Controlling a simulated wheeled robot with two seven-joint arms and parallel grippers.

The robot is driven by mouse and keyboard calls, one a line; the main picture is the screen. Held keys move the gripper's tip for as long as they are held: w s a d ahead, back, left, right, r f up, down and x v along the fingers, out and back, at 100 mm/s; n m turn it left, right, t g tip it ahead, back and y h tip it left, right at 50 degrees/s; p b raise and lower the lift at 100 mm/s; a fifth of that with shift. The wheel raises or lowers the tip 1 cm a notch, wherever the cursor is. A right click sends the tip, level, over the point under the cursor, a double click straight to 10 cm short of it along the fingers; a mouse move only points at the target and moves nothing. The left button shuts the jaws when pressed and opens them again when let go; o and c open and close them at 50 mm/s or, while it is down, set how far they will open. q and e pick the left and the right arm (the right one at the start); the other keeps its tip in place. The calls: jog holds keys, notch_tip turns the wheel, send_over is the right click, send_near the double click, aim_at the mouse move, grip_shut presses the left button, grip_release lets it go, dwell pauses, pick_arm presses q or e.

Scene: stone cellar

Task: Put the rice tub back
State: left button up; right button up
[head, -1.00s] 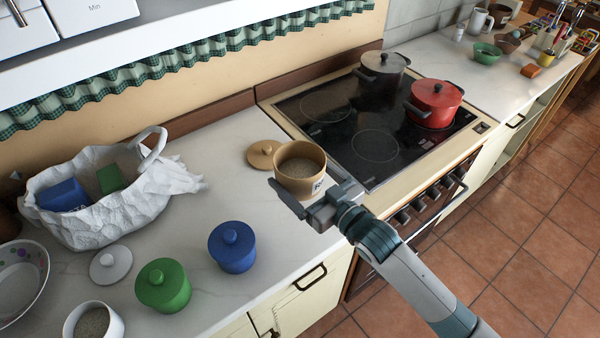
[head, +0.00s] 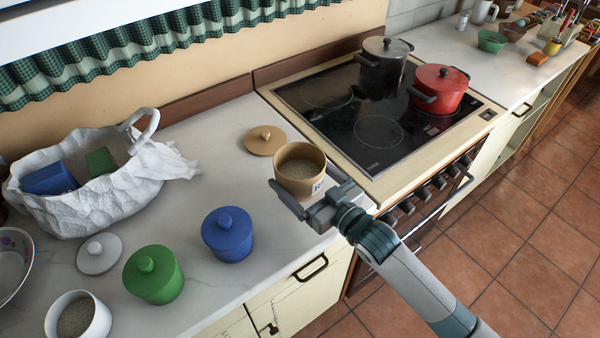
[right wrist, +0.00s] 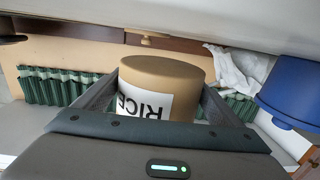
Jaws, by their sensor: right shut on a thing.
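The rice tub (head: 297,183) is a tan, open tub full of grain, with a white label. In the right wrist view the rice tub (right wrist: 160,77) shows its label reading RICE, upside down. My right gripper (head: 302,196) is shut on it, one finger on each side. The tub is upright at the counter's front edge, left of the stove; I cannot tell whether it touches the counter. A tan lid (head: 265,141) with a knob lies on the counter just behind it. My left gripper is not in view.
Blue (head: 228,235) and green (head: 154,277) lidded tubs stand to the left. An open white tub (head: 78,318) has its white lid (head: 99,254) behind it. A white bag (head: 70,211) holds boxes. The stove (head: 350,145) bears a grey pot (head: 384,68) and a red pot (head: 438,92).

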jog(key=shift+f+b, duration=0.55)
jog(key=shift+f, duration=0.75)
jog(key=shift+c, duration=0.2)
jog(key=shift+f+b, duration=0.35)
jog(key=shift+f, duration=0.3)
jog(key=o, duration=1.2)
jog(key=shift+c, duration=0.2)
jog(key=shift+r+p, duration=4.5)
jog(key=shift+p, duration=0.05)
